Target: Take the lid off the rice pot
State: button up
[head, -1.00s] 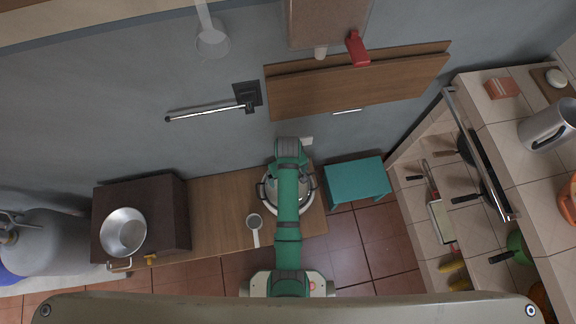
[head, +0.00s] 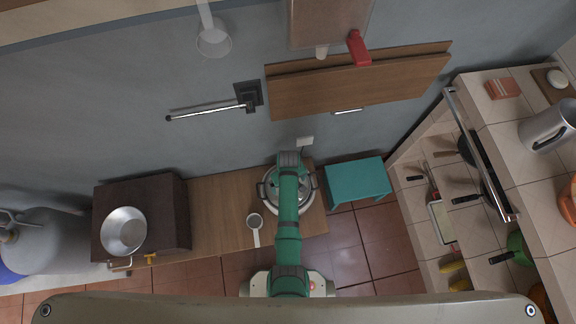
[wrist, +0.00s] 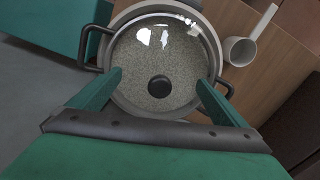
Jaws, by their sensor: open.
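The rice pot (wrist: 222,88) has dark side handles and stands on a wooden surface. Its glass lid (wrist: 150,55) is on it, with a round black knob (wrist: 159,86) in the middle. In the head view the pot (head: 313,196) is mostly hidden under my arm. My gripper (wrist: 157,78) is open over the lid in the wrist view. Its two green fingers are apart, one on each side of the knob, and nothing is between them but the knob in the picture. I cannot tell whether the fingers are level with the knob or above it.
A white ladle-like cup (head: 255,222) lies left of the pot on the wooden table (head: 215,205). A teal stool (head: 357,182) stands close on the right. A dark brown box with a metal bowl (head: 124,232) is further left. A wooden shelf (head: 360,85) is on the wall behind.

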jog(key=shift+c, duration=0.6)
jog(key=shift+s, duration=0.1)
jog(key=c, duration=1.6)
jog(key=shift+c, duration=0.2)
